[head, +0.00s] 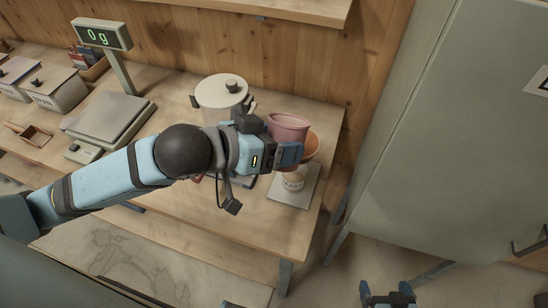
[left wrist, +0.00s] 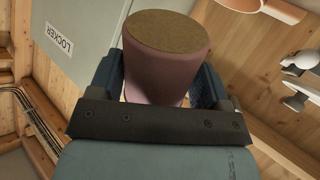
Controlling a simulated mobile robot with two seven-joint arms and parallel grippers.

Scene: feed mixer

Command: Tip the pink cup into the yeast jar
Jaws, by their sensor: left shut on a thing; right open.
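My left gripper (head: 290,153) is shut on the pink cup (head: 288,124) and holds it above the right end of the bench. In the head view the cup's rim faces up and the cup looks near upright. In the left wrist view the pink cup (left wrist: 165,62) sits between the fingers, with a brown round end face showing. The gripper partly covers the jar's top. My right gripper (head: 388,295) is open and empty, low at the bottom right.
An orange bowl (head: 313,146) is close behind the cup. A white-lidded container (head: 221,92) stands left of it. A scale (head: 108,117) with a display (head: 101,34) reading 0 g is further left. A grey-green locker (head: 440,130) stands right of the bench (head: 190,208).

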